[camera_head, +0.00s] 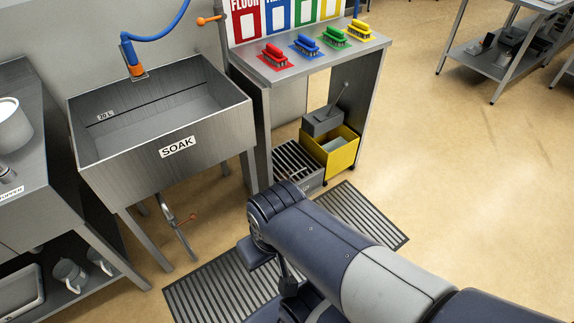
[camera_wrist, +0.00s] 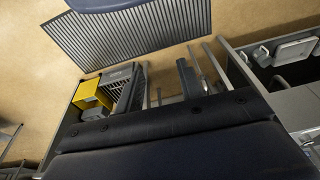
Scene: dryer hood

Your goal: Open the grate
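A dark slatted floor grate (camera_head: 215,290) lies flat on the tan floor in front of the sink. A slatted stretch (camera_head: 362,214) shows on the other side of my arm, which hides the middle, so I cannot tell whether they are one piece. In the wrist view a long slatted grate (camera_wrist: 140,32) lies flat across the top, partly covered by a dark rounded shape. My gripper (camera_wrist: 162,82) has its two dark fingers apart, with nothing visible between them. It appears above the floor, apart from the grate. No handle shows clearly.
A steel SOAK sink (camera_head: 178,147) stands at left, with a drain pipe (camera_head: 178,220) below. A yellow mop bucket (camera_head: 338,152) and a grey slatted box (camera_head: 299,163) sit under the brush shelf (camera_head: 300,66). A counter (camera_head: 25,165) is far left.

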